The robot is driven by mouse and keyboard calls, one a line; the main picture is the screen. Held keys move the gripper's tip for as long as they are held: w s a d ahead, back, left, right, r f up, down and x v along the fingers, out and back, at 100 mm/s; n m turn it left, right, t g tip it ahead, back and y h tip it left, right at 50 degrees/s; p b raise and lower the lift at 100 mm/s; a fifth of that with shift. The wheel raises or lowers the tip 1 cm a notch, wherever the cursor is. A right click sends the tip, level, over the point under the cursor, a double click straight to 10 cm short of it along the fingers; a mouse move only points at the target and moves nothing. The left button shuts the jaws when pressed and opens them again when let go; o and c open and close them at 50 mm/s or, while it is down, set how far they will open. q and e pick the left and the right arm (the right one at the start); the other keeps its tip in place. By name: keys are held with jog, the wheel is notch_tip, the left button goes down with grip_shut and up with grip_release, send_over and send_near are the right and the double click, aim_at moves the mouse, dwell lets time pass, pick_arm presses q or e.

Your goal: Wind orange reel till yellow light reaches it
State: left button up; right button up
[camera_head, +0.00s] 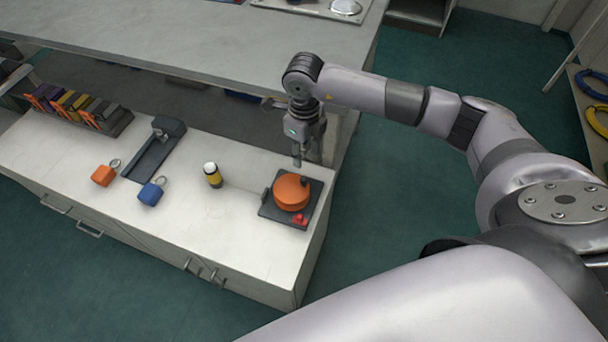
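The orange reel (291,191) sits on a dark square base (270,210) near the right end of the white counter. A small red part (299,219) is at the base's front corner. A yellow light (213,175) with a white top and black base stands upright on the counter, left of the reel and apart from it. My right gripper (297,160) points down just above the back edge of the reel. Its fingertips are small here, and I cannot tell whether they touch the reel or are open. My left gripper is not in view.
An orange tag (104,175) and a blue tag (150,193), each with a ring, lie to the left. A dark stand (154,152) is behind them. A rack of coloured blocks (75,107) stands at the far left. A raised grey shelf (180,40) spans the back.

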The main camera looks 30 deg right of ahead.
aim_at(304, 178)
notch_tip(304, 178, down, 11)
jog(key=shift+f, duration=0.1)
jog(key=shift+c, duration=0.4)
grip_shut()
dwell(0.4)
